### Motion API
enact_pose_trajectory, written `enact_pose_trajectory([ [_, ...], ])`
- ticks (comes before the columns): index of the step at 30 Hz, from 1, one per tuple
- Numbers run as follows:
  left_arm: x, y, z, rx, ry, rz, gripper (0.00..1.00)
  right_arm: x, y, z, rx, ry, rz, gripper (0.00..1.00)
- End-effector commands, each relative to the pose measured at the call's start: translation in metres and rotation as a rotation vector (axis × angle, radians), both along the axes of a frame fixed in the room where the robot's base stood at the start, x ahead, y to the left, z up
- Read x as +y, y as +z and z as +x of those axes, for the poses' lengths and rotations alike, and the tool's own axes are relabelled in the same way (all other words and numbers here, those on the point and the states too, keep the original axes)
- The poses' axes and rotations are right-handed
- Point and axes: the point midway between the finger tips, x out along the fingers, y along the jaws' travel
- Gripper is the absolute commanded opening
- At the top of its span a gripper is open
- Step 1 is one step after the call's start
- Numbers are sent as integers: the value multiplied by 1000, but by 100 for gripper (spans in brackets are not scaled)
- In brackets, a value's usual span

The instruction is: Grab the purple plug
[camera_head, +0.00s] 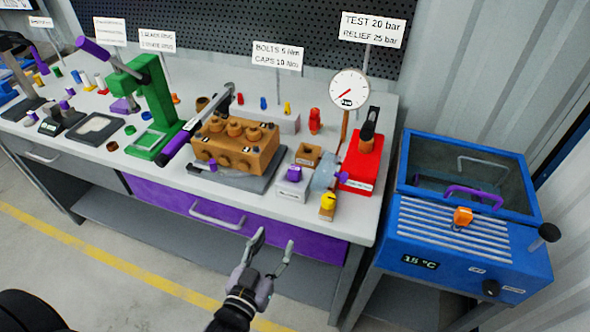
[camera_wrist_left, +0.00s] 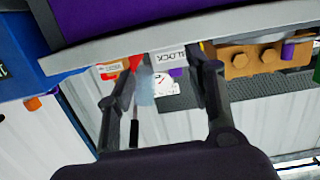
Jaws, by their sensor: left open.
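A small purple plug (camera_head: 212,165) sits at the front of the orange-brown pump block (camera_head: 234,142). A purple piece (camera_head: 294,174) also sits on a small white block (camera_head: 292,186) at the bench's front. I cannot tell for certain which is the plug meant. In the left wrist view, a purple cylinder shows against the pump block (camera_wrist_left: 288,50) and a purple bit (camera_wrist_left: 176,71) by the white block. My left gripper (camera_head: 275,243) is open and empty, in front of the purple drawer and below the bench top, apart from both pieces. My right gripper is not in view.
The bench edge and purple drawer (camera_head: 160,200) with its handle are beside the left gripper. A red tester (camera_head: 358,165) with a gauge and a blue bath (camera_head: 470,240) stand right. Floor in front is clear.

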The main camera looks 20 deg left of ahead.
Motion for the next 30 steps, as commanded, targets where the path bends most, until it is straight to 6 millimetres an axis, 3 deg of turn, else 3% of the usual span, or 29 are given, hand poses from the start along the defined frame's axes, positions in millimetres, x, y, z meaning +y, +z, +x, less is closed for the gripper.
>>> enact_pose_trajectory([
  [1,4,26,0,-42,11,-1,48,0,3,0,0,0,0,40],
  [3,8,49,0,-85,20,-2,48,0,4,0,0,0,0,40],
  [6,10,65,1,-117,27,-2,48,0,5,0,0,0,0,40],
  [11,10,70,21,-127,27,-1,48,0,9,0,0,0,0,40],
  [24,7,69,103,-123,26,0,48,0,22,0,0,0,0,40],
  [30,6,67,117,-121,27,-1,48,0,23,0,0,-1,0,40],
])
